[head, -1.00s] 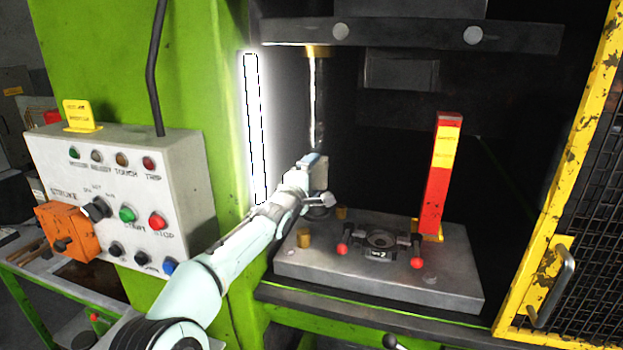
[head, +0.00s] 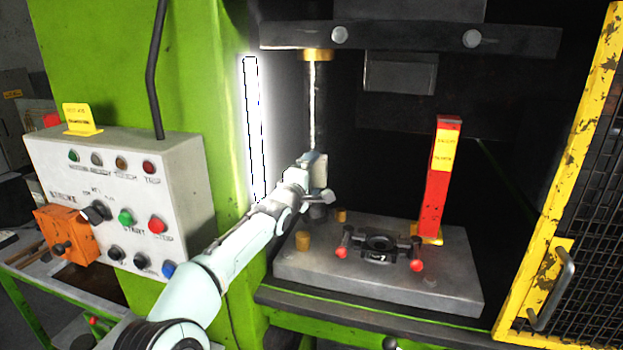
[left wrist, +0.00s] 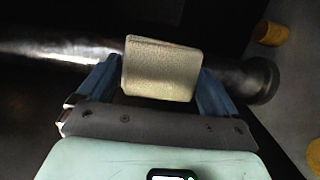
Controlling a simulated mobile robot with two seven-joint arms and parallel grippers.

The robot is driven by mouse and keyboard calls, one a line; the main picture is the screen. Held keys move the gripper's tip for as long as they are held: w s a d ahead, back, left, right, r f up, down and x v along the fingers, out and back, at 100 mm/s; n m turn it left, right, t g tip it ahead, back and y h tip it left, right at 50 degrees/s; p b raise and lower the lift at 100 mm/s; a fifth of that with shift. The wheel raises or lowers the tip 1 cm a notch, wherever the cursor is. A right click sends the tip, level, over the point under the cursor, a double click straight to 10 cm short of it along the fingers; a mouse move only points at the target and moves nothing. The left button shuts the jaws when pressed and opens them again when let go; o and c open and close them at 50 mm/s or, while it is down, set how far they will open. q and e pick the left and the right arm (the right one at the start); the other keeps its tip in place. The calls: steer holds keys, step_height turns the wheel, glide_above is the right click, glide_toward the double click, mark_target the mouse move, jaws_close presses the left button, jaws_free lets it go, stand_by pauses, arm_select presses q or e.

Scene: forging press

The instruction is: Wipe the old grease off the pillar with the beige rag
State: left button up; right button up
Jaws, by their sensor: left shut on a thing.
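The pillar (head: 316,105) is a dark, shiny upright column inside the press, with a brass collar at its top. In the left wrist view the pillar (left wrist: 60,50) runs across the picture, with a wider foot at the right. My left gripper (head: 318,172) is at the lower part of the pillar. It is shut on the beige rag (left wrist: 162,68), a folded pad between the blue fingers. The rag overlaps the pillar; I cannot tell how firmly it touches. The pillar looks dark with glossy streaks; I cannot pick out the grease. My right gripper is not in view.
The bolster plate (head: 440,285) below carries a dark die (head: 380,243) with red-knobbed handles and brass pins. A red post (head: 436,190) stands right of it. A control box (head: 120,190) is at left, a yellow mesh guard (head: 510,300) at right. The ram (head: 420,38) hangs above.

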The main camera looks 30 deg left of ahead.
arm_select(q)
step_height(320, 180, down, 2)
steer(key=shift+f+b, duration=0.25)
steer(key=shift+b, duration=0.15)
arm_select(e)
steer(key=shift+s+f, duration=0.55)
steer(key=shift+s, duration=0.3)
arm_select(q)
steer(key=shift+a+r, duration=0.1)
steer(key=shift+r, duration=0.05)
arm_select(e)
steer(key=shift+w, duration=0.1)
arm_select(q)
steer(key=shift+r+p, duration=0.45)
steer(key=shift+r, duration=0.85)
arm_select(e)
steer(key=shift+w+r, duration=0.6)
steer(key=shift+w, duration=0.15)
arm_select(q)
steer(key=shift+f, duration=0.15)
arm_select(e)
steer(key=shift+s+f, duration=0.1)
arm_select(q)
step_height(320, 180, down, 3)
steer(key=shift+r+b, duration=0.2)
steer(key=shift+b, duration=0.45)
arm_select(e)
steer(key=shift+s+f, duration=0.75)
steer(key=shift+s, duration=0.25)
